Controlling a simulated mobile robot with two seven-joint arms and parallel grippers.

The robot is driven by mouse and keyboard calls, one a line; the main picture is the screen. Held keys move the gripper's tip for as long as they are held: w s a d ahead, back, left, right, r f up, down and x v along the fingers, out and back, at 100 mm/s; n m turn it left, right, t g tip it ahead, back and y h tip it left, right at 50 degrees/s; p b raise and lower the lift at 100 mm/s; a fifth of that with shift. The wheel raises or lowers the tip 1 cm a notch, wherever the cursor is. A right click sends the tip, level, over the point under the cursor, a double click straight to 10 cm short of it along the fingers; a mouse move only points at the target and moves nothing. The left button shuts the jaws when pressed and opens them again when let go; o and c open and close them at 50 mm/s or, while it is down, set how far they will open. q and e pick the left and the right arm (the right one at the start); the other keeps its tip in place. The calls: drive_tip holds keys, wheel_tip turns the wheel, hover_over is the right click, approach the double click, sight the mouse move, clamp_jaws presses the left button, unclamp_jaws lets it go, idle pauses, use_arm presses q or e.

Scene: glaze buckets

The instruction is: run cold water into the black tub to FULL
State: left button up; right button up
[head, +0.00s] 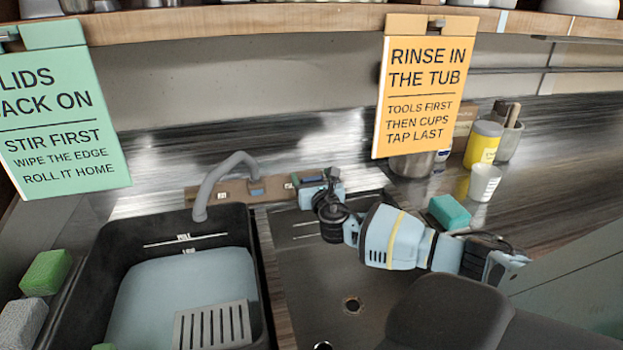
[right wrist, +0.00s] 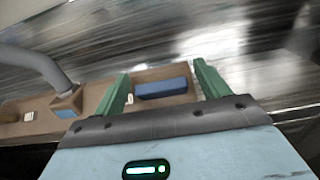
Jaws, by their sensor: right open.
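The black tub (head: 258,265) stands at the left in the head view, with pale blue-grey water (head: 165,285) in it. Its back wall bears an upper FULL line (head: 185,241) and a lower mark; the water's far edge lies near the lower mark, below FULL. The grey spout (head: 222,172) arches over the tub's back; I see no clear stream. My right gripper (head: 314,180) is open at the wooden tap panel. In the right wrist view, the blue tap handle (right wrist: 162,88) lies between its green fingers (right wrist: 158,86); contact cannot be told. My left gripper is out of view.
A grey slotted plate (head: 212,325) is at the tub's front. A teal sponge (head: 449,212), white cup (head: 484,183) and yellow jar (head: 482,145) stand right. Two signs, including the orange one (head: 425,85), hang from the shelf.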

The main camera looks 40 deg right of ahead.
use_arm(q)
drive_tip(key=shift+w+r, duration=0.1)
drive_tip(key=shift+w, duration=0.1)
use_arm(e)
drive_tip(key=c, duration=1)
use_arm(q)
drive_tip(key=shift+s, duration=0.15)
